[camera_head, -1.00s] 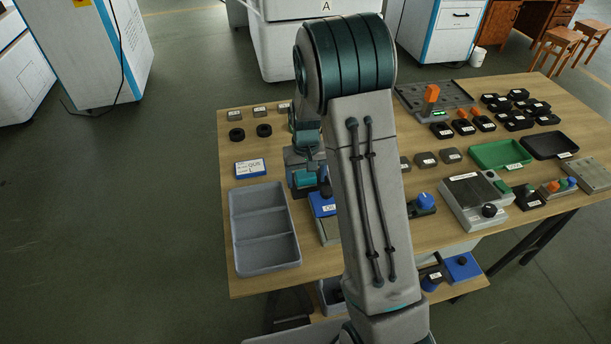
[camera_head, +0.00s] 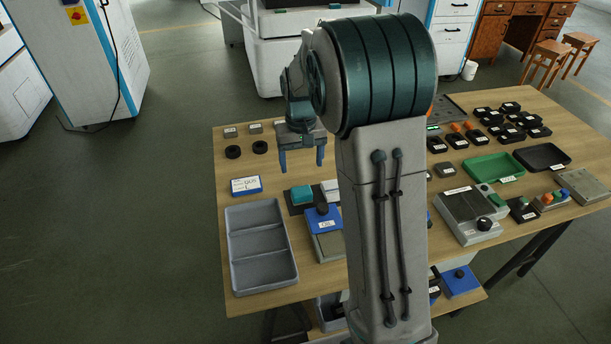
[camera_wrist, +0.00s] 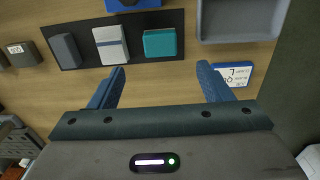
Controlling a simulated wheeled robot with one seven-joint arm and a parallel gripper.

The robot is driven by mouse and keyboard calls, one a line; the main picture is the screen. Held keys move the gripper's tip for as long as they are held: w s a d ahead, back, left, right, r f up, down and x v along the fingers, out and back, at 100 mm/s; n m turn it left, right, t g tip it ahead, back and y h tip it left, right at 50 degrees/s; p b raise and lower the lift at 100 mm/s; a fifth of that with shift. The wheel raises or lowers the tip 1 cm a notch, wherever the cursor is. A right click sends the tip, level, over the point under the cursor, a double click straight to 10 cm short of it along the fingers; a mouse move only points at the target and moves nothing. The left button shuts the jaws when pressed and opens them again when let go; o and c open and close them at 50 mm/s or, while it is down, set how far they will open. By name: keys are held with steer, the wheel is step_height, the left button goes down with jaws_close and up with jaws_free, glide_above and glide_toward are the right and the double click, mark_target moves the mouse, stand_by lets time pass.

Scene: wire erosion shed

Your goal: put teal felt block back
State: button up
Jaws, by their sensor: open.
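The teal felt block (camera_head: 302,194) lies on a dark mat (camera_head: 293,209) on the table, left of a white block (camera_head: 330,188). In the wrist view the teal felt block (camera_wrist: 160,43) sits on the dark mat (camera_wrist: 70,57), with the white block (camera_wrist: 110,45) and a grey block (camera_wrist: 66,50) beside it. My gripper (camera_head: 302,168) is open and empty, above the table and behind the teal block in the head view. Its blue fingers (camera_wrist: 160,85) are spread wide in the wrist view, apart from the block.
A grey compartment tray (camera_head: 231,250) stands at the table's front left. A labelled card (camera_head: 246,186) and black rings (camera_head: 233,152) lie to the left. My arm hides the table's middle.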

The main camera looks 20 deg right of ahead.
steer(key=s+r+t, duration=0.1)
steer(key=s+r, duration=0.2)
steer(key=s, duration=0.9)
steer(key=s+r+t, duration=0.1)
steer(key=s+r, duration=0.2)
steer(key=s, duration=0.9)
steer(key=shift+a+r+t, duration=0.15)
steer(key=shift+r+t, duration=0.15)
steer(key=shift+r, duration=0.05)
steer(key=shift+s, duration=0.1)
